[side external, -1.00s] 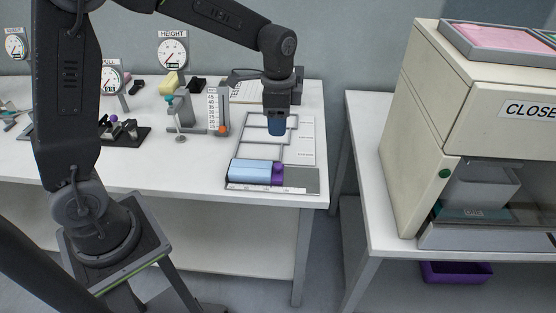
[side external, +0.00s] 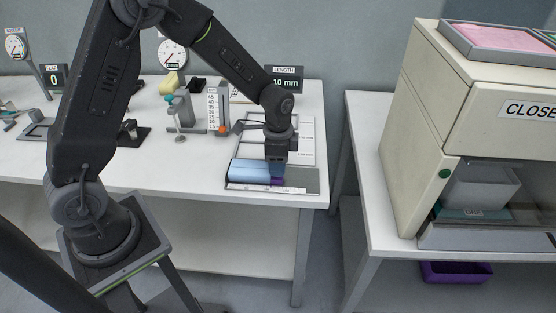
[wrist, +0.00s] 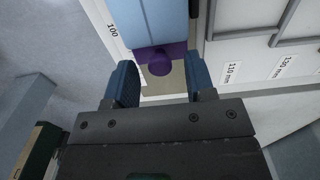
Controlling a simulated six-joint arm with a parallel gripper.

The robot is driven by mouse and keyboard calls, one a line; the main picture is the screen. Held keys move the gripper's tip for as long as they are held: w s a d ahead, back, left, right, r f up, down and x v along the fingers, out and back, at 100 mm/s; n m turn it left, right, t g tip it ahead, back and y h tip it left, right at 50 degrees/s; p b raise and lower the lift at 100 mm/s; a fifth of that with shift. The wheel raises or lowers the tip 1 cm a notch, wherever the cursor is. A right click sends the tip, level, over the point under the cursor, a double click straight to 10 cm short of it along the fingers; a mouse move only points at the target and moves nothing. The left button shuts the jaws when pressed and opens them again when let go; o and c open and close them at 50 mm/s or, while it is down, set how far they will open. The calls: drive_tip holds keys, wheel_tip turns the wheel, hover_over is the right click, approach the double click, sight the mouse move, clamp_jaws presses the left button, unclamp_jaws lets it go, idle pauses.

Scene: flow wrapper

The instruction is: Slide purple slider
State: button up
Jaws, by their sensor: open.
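The purple slider (wrist: 160,60) has a round knob and sits against the end of a light blue block (wrist: 150,18) in the wrist view. In the side view the slider (side external: 277,181) is mostly hidden behind my gripper, with a little purple showing at its lower edge. The light blue block (side external: 249,170) lies to its left on the measuring board. My gripper (wrist: 162,88) is open, its two blue fingers apart with the knob roughly in line with the gap between them. In the side view my gripper (side external: 277,168) points down over the slider.
The grey measuring board (side external: 303,180) has a scale along its front edge, and its right part is bare. A LENGTH display (side external: 286,82) reading 10 mm stands behind. A height gauge (side external: 213,110) stands at the back left.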

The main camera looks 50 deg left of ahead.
clamp_jaws()
idle(0.3)
drive_tip(key=w+d, duration=0.4)
drive_tip(key=shift+w+d, duration=0.25)
drive_tip(key=shift+w, duration=0.05)
unclamp_jaws()
drive_tip(key=shift+r, duration=0.1)
